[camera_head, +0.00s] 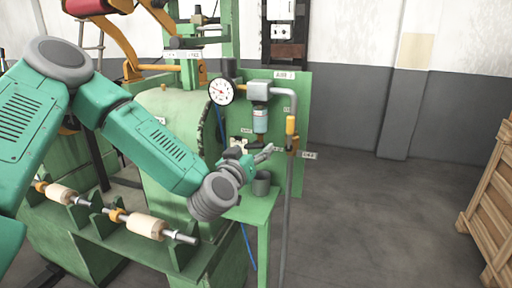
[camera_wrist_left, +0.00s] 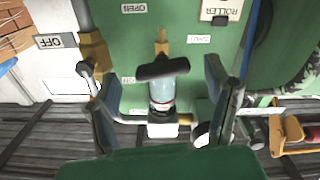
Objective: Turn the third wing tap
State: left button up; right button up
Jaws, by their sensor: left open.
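A wing tap with a black crossbar handle (camera_wrist_left: 163,68) and a brass stem shows in the left wrist view, in front of a green panel. It lies between the spread fingers of my left gripper (camera_head: 252,154), which is open and apparently empty. I cannot tell whether the fingers touch the handle. In the head view the gripper is just below the clear filter bowl (camera_head: 260,120) and largely hides the tap area. A brass valve (camera_wrist_left: 93,50) on a pipe stands left of the handle in the wrist view, near an OFF label. My right gripper is not in view.
A pressure gauge (camera_head: 221,91) and grey pipe (camera_head: 289,185) sit close to the gripper. A grey cup (camera_head: 261,183) stands just below it on a green stand. A wooden crate (camera_head: 490,205) is at far right; the floor between is clear.

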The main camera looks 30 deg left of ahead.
pick_arm(q)
jog(key=shift+a+x, duration=0.15)
jog(key=shift+x, duration=0.5)
jog(key=shift+a+x, duration=0.15)
jog(key=shift+x, duration=0.45)
jog(key=shift+f, duration=0.1)
jog(key=shift+d, duration=0.15)
jog(key=shift+d, duration=0.1)
jog(key=c, duration=1.2)
